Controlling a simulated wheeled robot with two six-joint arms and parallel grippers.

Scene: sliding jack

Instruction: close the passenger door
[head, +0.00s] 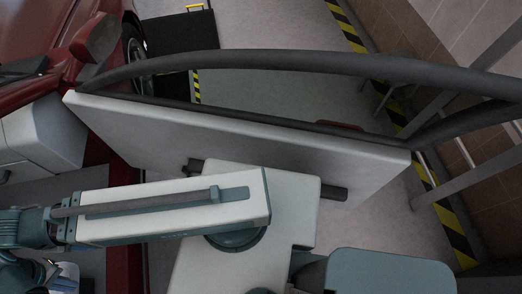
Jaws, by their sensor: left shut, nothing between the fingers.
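The passenger door (150,134) stands open, swung out from the red car (45,40). Its pale inner panel and dark curved window frame (250,62) stretch from the car on the left to the right side of the head view. A dark bar (335,193) on its inner face is partly hidden behind my white body. My left arm lies across the lower left in front of the door. My left gripper (64,277) is at the lower left edge, partly cut off, shut and empty, apart from the door panel. My right gripper is not in view.
The car's side mirror (95,38) and front wheel (134,48) are at upper left. A black mat (178,42) lies on the grey floor beyond.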

